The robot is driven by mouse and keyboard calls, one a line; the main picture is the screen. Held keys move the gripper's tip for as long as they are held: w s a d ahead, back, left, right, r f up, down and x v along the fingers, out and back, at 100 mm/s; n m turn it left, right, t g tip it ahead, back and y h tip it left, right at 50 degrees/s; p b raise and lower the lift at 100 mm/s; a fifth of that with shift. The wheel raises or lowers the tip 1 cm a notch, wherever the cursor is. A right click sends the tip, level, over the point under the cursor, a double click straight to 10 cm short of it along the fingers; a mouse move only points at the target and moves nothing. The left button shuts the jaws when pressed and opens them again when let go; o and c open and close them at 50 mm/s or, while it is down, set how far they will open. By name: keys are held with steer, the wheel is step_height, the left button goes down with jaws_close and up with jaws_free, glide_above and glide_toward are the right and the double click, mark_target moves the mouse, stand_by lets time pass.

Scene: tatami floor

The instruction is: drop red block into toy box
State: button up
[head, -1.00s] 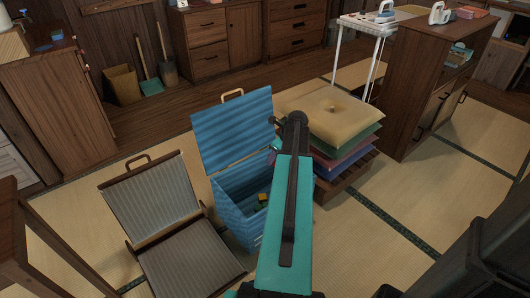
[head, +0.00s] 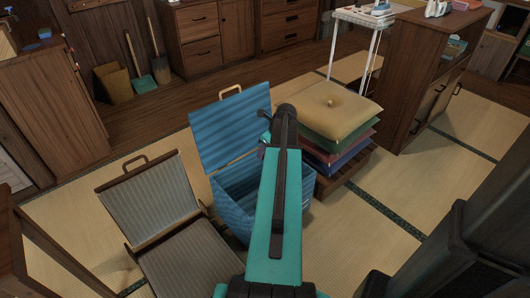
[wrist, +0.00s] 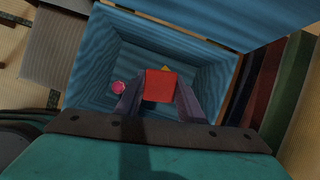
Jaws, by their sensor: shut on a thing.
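The toy box (head: 232,205) is a blue striped box on the tatami. Its blue lid (head: 228,132) stands open at the back. In the wrist view the open box (wrist: 88,85) lies beneath my gripper (wrist: 159,95). The gripper is shut on the red block (wrist: 160,84), with one dark finger on each side of it. The block shows over the box's inside. In the head view my arm covers part of the box, and the red block cannot be seen there.
Inside the box lie a pink round thing (wrist: 118,87) and a yellow thing (wrist: 166,68), partly hidden by the block. A legless chair (head: 165,205) stands left of the box. A stack of cushions (head: 335,115) stands to the right. Open tatami lies at the front right.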

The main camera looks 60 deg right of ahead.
steer(key=shift+s+d+f, duration=0.15)
steer(key=shift+f+b, duration=2.85)
steer(key=shift+b, duration=0.6)
steer(key=o, duration=1.1)
